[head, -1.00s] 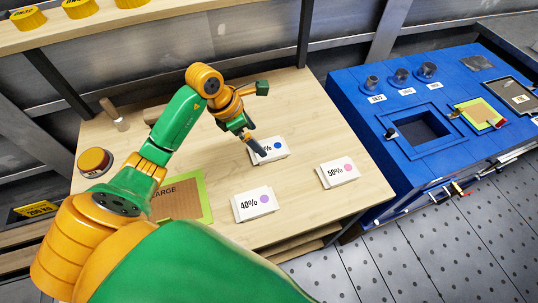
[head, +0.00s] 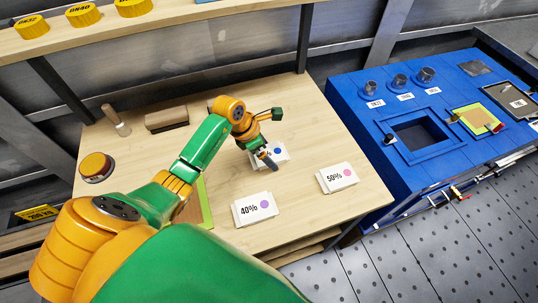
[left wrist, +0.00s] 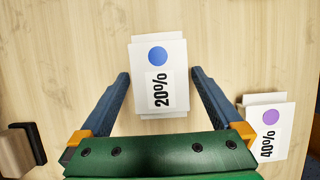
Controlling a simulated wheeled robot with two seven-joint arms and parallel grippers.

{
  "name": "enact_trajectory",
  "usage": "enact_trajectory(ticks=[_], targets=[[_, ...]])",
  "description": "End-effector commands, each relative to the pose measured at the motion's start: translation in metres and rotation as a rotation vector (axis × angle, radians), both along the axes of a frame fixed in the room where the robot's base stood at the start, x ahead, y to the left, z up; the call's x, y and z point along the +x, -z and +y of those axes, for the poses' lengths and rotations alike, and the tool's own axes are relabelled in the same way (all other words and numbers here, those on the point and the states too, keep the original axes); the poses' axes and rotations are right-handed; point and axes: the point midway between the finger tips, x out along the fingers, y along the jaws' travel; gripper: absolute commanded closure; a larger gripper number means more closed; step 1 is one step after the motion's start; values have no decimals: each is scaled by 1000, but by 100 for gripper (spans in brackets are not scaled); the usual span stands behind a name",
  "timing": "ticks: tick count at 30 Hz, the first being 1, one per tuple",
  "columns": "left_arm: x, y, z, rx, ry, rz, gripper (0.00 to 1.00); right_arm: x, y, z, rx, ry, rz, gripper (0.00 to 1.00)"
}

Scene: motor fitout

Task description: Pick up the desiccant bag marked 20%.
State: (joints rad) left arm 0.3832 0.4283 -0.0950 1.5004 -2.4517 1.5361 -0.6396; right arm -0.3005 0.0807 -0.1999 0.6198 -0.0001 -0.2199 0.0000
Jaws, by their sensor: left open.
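The desiccant bag marked 20% (left wrist: 158,88) is white with a blue dot and lies on the wooden table, with another white bag edge showing under it. In the head view the 20% bag (head: 281,152) is partly hidden by my left gripper (head: 262,155). In the left wrist view my left gripper (left wrist: 160,80) is open, with one finger on each side of the bag's lower part. Whether the fingers touch the bag or are level with it, I cannot tell. My right gripper is not in view.
The 40% bags (head: 255,209) with a purple dot and the 50% bags (head: 338,177) with a pink dot lie nearby on the table (head: 300,200).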

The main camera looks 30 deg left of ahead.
Motion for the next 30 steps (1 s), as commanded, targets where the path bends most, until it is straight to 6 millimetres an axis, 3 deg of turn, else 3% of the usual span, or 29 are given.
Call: enact_trajectory(ticks=[12, 21, 30], targets=[[0, 3, 0, 0, -1, 2, 0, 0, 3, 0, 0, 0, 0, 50], [0, 3, 0, 0, -1, 0, 78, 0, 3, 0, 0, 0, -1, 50], [0, -5, -1, -3, -1, -1, 78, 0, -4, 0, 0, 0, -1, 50]])
